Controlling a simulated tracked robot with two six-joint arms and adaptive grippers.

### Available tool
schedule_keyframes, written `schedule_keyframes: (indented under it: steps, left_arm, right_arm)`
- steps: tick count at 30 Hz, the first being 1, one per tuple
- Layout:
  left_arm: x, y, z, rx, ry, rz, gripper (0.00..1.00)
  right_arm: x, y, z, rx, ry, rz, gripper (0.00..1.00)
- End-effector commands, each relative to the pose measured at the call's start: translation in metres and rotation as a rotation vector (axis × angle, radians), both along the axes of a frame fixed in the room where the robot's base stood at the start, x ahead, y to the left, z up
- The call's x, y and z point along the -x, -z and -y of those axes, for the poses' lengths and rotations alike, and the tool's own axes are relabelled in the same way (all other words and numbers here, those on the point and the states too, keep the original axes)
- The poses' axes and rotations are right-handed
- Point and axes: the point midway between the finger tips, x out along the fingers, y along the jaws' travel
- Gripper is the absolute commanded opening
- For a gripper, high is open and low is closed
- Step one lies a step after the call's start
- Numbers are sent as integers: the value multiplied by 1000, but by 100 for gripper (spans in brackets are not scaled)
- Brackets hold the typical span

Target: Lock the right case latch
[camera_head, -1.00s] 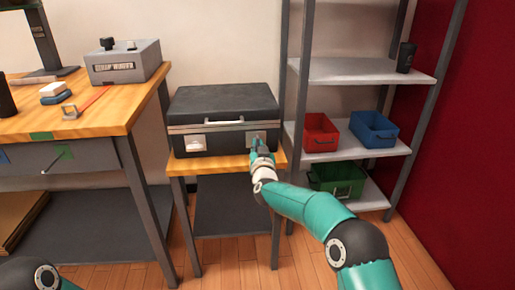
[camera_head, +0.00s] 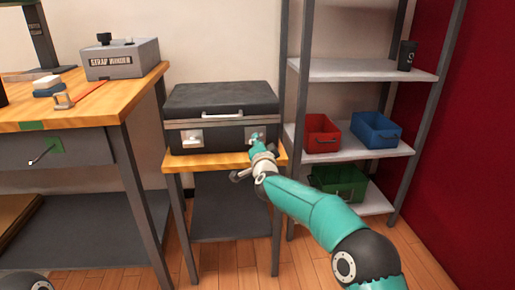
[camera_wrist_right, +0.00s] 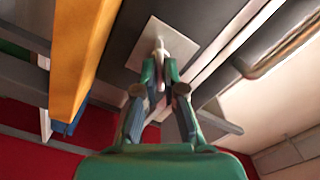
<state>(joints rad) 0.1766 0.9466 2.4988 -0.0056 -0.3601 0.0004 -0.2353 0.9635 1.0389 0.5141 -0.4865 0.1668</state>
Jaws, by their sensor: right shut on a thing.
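The black case (camera_head: 222,102) stands closed on a small wood-topped table. Two pale latch plates show on its front: the left latch (camera_head: 191,139) is clear, and the right latch (camera_head: 252,134) is partly hidden by my right gripper. My right gripper (camera_head: 257,142) is at the case front. In the right wrist view, my right gripper (camera_wrist_right: 162,68) is shut on the small pale lever of the right latch, in front of its square plate (camera_wrist_right: 143,50). The lever's exact lock position is hard to tell. My left gripper is out of view.
The small table (camera_head: 213,162) has a narrow bare front edge. A workbench (camera_head: 95,108) with a strap winder (camera_head: 122,60) stands left. At right, a shelf rack (camera_head: 345,70) holds red (camera_head: 321,134), blue (camera_head: 376,129) and green (camera_head: 339,182) bins.

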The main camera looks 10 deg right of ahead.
Motion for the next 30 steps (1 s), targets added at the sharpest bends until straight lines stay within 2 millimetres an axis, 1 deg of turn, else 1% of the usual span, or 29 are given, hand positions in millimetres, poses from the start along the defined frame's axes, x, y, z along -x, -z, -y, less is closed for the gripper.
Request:
schedule_keyframes:
  steps: [1, 3, 15, 22, 30]
  left_arm:
    - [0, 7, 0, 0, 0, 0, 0]
    - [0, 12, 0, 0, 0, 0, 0]
    - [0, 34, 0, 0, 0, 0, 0]
    - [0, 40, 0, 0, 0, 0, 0]
    - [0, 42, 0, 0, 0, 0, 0]
  right_arm:
    - [0, 5, 3, -46, 5, 0, 0]
    - [0, 5, 4, -112, 6, 0, 0]
    - [-1, 7, 5, -447, 7, -4, 0]
    - [-1, 8, 6, -559, 9, -4, 0]
    - [-1, 8, 6, -608, 11, -7, 0]
